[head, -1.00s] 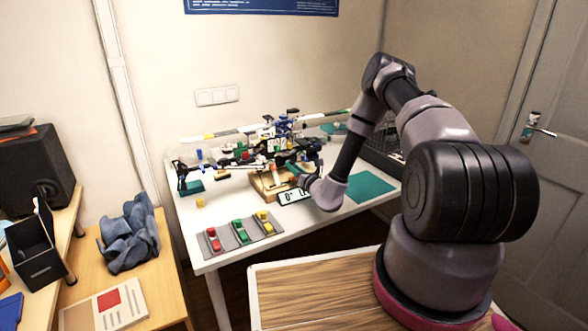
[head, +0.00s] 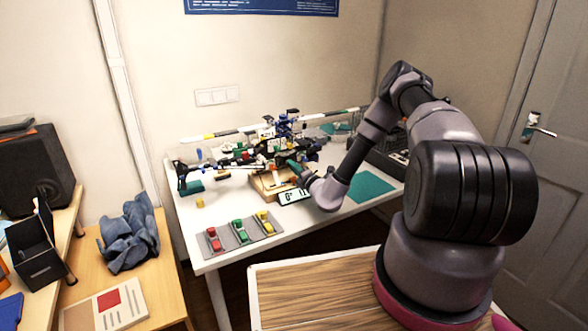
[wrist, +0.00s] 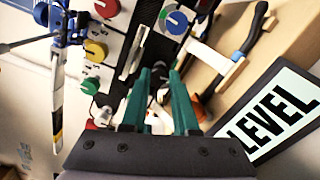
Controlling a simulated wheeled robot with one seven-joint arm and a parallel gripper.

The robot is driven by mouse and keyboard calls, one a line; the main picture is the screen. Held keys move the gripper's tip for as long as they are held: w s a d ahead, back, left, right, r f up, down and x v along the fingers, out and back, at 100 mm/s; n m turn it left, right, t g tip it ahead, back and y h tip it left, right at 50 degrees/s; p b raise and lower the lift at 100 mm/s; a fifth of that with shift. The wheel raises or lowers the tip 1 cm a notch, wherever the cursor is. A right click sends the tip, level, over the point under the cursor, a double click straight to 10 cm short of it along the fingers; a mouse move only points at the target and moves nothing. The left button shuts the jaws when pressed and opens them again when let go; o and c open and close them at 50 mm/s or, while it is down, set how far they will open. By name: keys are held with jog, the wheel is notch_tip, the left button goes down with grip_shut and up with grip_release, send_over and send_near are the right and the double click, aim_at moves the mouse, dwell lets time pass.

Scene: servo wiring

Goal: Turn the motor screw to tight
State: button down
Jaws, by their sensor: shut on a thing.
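In the wrist view my gripper (wrist: 160,85) points at the wiring panel, its two green fingers reaching forward side by side. They are shut on a small dark part (wrist: 158,92) that looks like the motor screw. The fingers hide most of it, so I cannot see how far it is turned. In the head view my gripper (head: 294,167) is at the right end of the dark device on the white table, low over the wooden block.
A white sign reading LEVEL (wrist: 272,112) lies right of my gripper. Red, yellow, green and blue knobs (wrist: 95,50) sit on the panel at left and top. A wooden holder (wrist: 230,50) is close by. Coloured switches on a grey mat (head: 240,232) lie at the table's front.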

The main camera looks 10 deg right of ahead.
jog(key=shift+m, duration=0.8)
jog(key=c, duration=0.7)
grip_release()
